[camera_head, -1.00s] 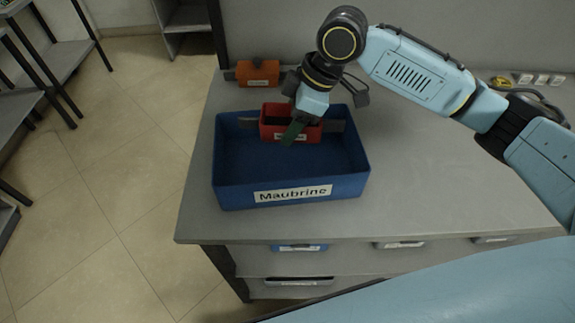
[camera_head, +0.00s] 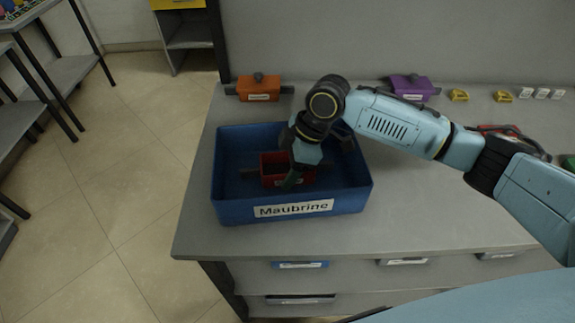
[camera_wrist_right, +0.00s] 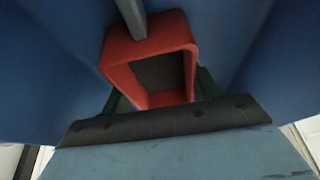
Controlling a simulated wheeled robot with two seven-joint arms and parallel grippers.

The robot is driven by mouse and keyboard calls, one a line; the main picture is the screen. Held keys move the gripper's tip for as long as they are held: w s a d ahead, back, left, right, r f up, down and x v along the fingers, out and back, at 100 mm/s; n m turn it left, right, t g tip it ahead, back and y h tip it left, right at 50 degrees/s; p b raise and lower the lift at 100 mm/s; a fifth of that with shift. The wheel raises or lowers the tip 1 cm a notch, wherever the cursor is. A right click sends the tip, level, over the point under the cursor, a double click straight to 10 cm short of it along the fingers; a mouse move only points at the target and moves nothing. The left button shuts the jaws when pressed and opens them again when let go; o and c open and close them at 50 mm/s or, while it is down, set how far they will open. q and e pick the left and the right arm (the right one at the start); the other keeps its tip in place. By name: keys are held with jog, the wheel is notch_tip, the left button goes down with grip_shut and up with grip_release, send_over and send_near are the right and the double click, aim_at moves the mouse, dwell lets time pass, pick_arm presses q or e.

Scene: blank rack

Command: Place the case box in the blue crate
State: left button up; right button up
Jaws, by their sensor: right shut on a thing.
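The blue crate (camera_head: 232,208), labelled "Maubrine", stands on the grey table. A small open red box (camera_head: 268,170), which I take as the case box, is inside the crate's walls, with dark bars sticking out at its ends. My right gripper (camera_head: 291,181) reaches down into the crate and is shut on the red box. In the right wrist view the red box (camera_wrist_right: 118,48) sits between the gripper's fingers with blue walls around it. I cannot tell whether its underside touches the crate floor. My left gripper is not in view.
An orange box (camera_head: 259,88) stands behind the crate, and a purple box (camera_head: 411,88) at the back right. Yellow items (camera_head: 459,95) and small white items (camera_head: 541,93) lie along the back edge. The table right of the crate is mostly clear under my arm.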

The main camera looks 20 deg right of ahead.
jog(key=o, duration=1)
jog(key=p+v, duration=0.1)
jog(key=v, duration=1.1)
jog(key=shift+r, duration=0.1)
